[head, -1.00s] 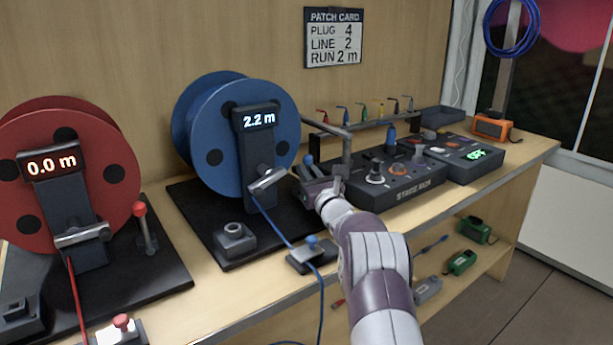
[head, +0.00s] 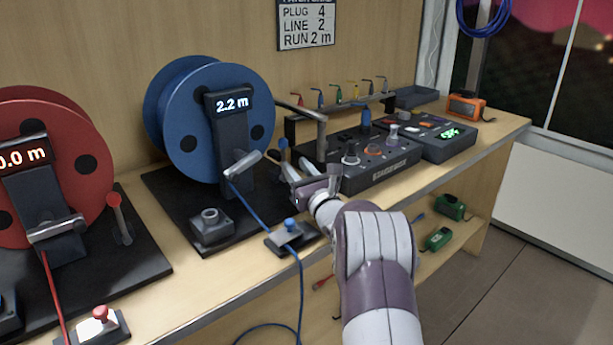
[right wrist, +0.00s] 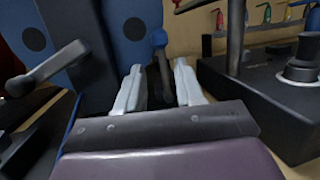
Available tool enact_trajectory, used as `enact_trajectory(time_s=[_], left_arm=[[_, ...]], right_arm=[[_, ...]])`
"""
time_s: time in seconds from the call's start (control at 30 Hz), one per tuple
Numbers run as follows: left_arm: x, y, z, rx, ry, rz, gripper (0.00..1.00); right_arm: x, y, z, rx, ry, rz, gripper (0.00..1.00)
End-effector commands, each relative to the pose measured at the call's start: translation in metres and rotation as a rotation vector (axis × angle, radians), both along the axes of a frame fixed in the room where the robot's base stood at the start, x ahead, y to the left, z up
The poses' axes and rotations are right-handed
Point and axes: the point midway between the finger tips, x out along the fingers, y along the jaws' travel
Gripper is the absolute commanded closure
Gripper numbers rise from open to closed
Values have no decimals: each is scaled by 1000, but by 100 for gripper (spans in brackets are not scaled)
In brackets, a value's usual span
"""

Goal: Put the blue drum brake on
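The blue drum (head: 208,118) stands on a black base plate, and its display reads 2.2 m. Its brake lever (head: 284,152), a dark upright stick with a blue knob, stands at the drum's right side. My right gripper (head: 297,170) is just right of the lever, its fingers pointing toward it. In the right wrist view the two pale fingers are apart, and the blue-knobbed lever (right wrist: 160,40) stands between and beyond their tips. I cannot tell if either finger touches it. The lever's foot is hidden. My left gripper is not in view.
A black mixer box (head: 380,172) and a metal post (head: 320,140) stand close right of the gripper. The red drum (head: 85,165) is at left. A blue cable (head: 262,218) runs forward over the bench.

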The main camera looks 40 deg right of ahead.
Motion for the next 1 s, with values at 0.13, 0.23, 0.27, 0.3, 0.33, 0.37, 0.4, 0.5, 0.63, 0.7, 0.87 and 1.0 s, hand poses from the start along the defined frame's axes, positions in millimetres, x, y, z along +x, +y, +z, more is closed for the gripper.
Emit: enact_trajectory(time_s=[0.13,0.23,0.27,0.3,0.33,0.37,0.4,0.5,0.63,0.7,0.87,1.0], left_arm=[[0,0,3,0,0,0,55],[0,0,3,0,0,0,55],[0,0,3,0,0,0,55],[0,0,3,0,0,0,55],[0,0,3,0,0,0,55],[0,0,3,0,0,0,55],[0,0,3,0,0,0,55],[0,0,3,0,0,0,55],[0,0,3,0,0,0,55],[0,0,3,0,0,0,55],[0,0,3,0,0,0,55],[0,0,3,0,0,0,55]], right_arm=[[-31,4,1,-1,0,-2,63],[-43,6,1,0,-1,-2,63],[-46,7,0,0,0,-2,63],[-48,7,0,0,0,-1,63],[-49,8,0,0,-1,0,63],[-50,8,0,0,-1,0,63],[-50,8,0,0,-1,0,63],[-50,8,0,0,-1,1,63],[-50,8,0,0,-1,0,63],[-50,8,0,0,-1,0,63],[-50,8,0,0,-1,0,63],[-50,8,0,0,-1,0,63]])
